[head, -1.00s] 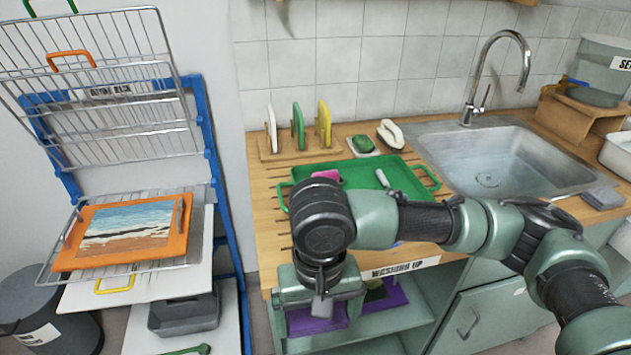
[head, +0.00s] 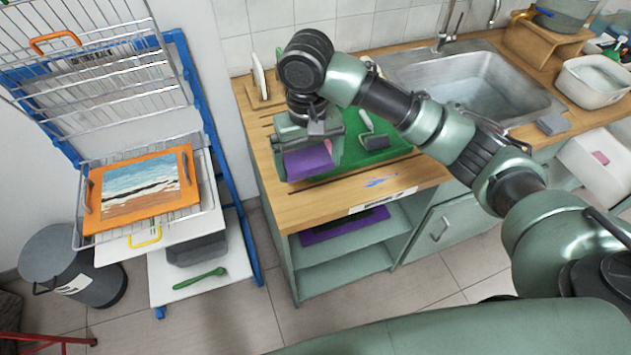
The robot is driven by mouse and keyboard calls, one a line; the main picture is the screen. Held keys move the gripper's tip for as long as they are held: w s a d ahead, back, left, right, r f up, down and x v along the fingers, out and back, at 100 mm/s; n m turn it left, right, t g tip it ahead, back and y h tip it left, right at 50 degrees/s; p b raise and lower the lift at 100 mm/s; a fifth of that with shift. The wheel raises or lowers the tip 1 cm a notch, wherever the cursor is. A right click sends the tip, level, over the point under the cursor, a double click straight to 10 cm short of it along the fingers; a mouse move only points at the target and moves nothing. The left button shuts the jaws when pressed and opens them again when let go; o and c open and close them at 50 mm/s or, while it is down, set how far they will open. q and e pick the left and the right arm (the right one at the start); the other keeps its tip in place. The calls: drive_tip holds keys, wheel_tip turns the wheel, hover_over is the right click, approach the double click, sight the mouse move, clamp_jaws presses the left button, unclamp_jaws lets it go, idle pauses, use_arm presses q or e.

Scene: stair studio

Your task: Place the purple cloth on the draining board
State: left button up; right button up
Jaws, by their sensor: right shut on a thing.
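My right gripper (head: 310,136) is shut on a folded purple cloth (head: 308,163). The cloth hangs in front of the gripper, over the wooden draining board (head: 262,125) to the left of the sink. It overlaps the left part of a green tray (head: 385,158) in the picture. I cannot tell whether the cloth touches the board or the tray. My arm hides much of the board and tray. My left gripper is out of view.
A brush or roller (head: 372,138) lies in the green tray. The sink (head: 470,95) is to the right. Another purple item (head: 318,233) lies on the shelf below. A drying rack with a painting (head: 140,190) stands at the left.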

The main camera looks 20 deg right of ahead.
drive_tip(key=p, duration=0.1)
hover_over(311, 208)
wheel_tip(311, 208, down, 10)
drive_tip(key=shift+r, duration=0.15)
wheel_tip(311, 208, down, 3)
drive_tip(key=shift+f+p, duration=0.2)
drive_tip(key=shift+p, duration=0.25)
drive_tip(key=shift+f, duration=0.4)
drive_tip(key=o, duration=1)
drive_tip(key=shift+f, duration=0.15)
drive_tip(key=shift+c, duration=0.2)
wheel_tip(311, 208, up, 12)
drive_tip(key=shift+r+b, duration=0.2)
drive_tip(key=shift+b, duration=1)
